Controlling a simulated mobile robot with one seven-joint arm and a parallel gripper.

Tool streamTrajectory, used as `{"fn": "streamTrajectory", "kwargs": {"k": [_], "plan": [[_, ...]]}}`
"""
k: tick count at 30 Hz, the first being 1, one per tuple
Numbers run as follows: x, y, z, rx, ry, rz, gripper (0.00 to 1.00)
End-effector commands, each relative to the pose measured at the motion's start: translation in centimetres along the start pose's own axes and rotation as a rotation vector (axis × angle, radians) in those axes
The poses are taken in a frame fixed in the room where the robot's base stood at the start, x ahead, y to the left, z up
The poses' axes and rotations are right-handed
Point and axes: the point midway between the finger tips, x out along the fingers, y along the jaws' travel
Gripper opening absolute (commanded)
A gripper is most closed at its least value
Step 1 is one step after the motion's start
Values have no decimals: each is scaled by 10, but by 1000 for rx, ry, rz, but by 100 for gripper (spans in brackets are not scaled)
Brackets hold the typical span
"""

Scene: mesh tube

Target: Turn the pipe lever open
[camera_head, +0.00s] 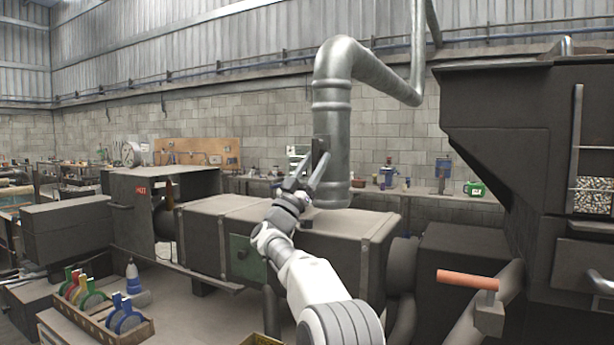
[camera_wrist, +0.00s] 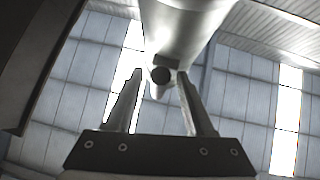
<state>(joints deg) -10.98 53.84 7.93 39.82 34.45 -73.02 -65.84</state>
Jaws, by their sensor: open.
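A big grey metal pipe (camera_head: 332,105) hangs down in the middle of the head view and bends away at the top. A small dark fitting (camera_head: 320,143) shows on its side, partly hidden by my gripper (camera_head: 315,158). In the wrist view the pipe (camera_wrist: 185,25) runs upward, and a dark round end (camera_wrist: 161,75), seen end-on, sticks out from it. It looks like the lever's end. My gripper (camera_wrist: 160,77) is open, with one finger on each side of that round end. I cannot tell whether either finger touches it.
An orange bar handle (camera_head: 468,280) on a grey block stands at the right. Dark machine boxes (camera_head: 215,215) lie below my arm. A tray (camera_head: 125,333) with coloured clamps and a blue-white bottle (camera_head: 133,278) are at the lower left. A tall dark machine (camera_head: 490,110) stands right.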

Motion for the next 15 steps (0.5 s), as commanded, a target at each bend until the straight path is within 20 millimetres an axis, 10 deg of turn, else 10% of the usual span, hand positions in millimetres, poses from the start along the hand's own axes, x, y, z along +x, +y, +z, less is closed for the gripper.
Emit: {"fn": "streamTrajectory", "kwargs": {"k": [15], "plan": [[-70,-1,1,0,-2,-3,53]]}}
